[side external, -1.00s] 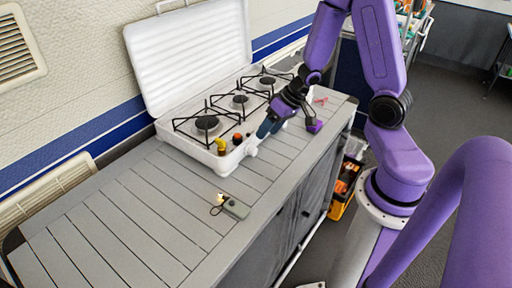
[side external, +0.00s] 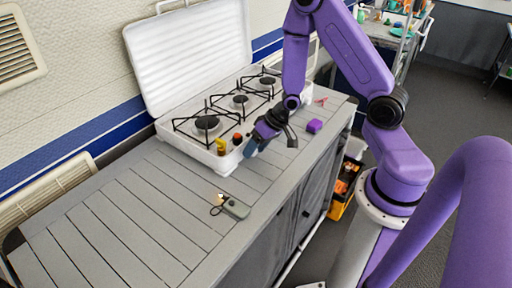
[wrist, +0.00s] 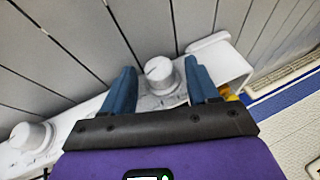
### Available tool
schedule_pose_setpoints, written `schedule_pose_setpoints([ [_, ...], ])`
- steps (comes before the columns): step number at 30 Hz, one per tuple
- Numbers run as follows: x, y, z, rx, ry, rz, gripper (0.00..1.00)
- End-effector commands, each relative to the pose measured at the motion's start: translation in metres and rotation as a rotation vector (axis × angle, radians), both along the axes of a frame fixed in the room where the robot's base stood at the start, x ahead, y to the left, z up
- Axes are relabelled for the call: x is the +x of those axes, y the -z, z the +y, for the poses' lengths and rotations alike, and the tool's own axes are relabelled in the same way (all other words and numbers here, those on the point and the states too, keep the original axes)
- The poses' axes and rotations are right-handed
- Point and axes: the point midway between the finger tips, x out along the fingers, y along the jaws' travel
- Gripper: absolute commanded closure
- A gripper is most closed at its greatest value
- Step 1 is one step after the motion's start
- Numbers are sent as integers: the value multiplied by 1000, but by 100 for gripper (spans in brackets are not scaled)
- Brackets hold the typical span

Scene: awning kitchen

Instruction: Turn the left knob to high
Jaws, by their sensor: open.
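The white stove (side external: 180,148) stands on the grey slatted counter with its lid up. In the wrist view, a round white knob (wrist: 159,72) on its front panel sits between the two blue fingers of my gripper (wrist: 160,66), near the stove's end corner. The fingers are open, one on each side, with a visible gap to the knob. A second white knob (wrist: 31,137) is at the lower left of the wrist view. In the side view, my gripper (side external: 251,149) is at the stove's front left end and hides the knob there.
Yellow and red-topped items (side external: 222,147) stand on the stove's left front. A purple block (side external: 314,126) lies on the counter to the right. A small grey object with a cord (side external: 235,207) lies on the counter in front. The left counter is clear.

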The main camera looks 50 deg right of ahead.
Motion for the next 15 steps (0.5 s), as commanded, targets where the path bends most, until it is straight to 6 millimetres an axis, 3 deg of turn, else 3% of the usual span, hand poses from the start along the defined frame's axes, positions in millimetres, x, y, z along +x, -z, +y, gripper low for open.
schedule_pose_setpoints([
  [6,0,0,0,0,0,0,41],
  [8,0,0,0,1,0,0,57],
  [10,0,0,0,1,0,0,80],
  [11,0,0,0,0,0,0,86],
  [15,0,0,0,0,0,0,85],
])
